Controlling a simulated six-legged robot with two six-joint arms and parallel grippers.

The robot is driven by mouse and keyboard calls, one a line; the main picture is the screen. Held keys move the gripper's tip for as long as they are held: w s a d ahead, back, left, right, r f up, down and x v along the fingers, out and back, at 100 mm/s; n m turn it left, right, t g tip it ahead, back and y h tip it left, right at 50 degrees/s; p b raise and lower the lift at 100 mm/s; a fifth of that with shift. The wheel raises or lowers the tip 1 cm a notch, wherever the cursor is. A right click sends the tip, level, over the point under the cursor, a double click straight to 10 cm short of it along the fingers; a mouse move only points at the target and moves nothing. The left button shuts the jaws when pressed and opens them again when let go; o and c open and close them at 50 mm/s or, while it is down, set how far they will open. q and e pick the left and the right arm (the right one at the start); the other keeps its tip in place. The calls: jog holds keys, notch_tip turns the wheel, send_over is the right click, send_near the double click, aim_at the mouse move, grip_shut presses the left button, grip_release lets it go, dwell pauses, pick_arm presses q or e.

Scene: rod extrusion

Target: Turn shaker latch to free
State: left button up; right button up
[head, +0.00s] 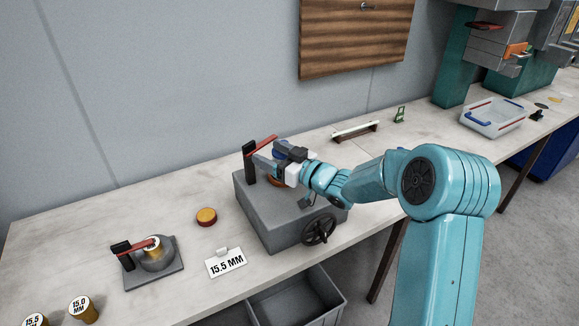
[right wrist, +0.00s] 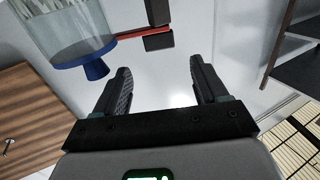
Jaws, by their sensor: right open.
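A grey box machine (head: 270,219) stands on the bench with a black handwheel (head: 319,229) on its front. A black post (head: 249,163) with a red lever (head: 262,143) rises at its top left; I take this lever for the latch. My right gripper (head: 262,160) is over the box, open, close to the post and lever. In the right wrist view, the open right gripper (right wrist: 160,68) has nothing between its fingers. Beyond them are a red bar with black ends (right wrist: 140,33) and a clear cylinder with a blue rim (right wrist: 82,40). Contact with the lever is not visible.
A smaller fixture (head: 155,258) with its own red lever stands at left. A red-yellow disc (head: 206,216), a "15.5 MM" sign (head: 226,263) and labelled cylinders (head: 82,309) are near it. A wooden panel (head: 357,35) hangs behind. A grey bin (head: 300,298) sits below.

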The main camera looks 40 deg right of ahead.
jog(key=s+d, duration=0.1)
jog(key=s, duration=0.5)
jog(key=shift+b, duration=0.3)
jog(key=shift+s, duration=0.1)
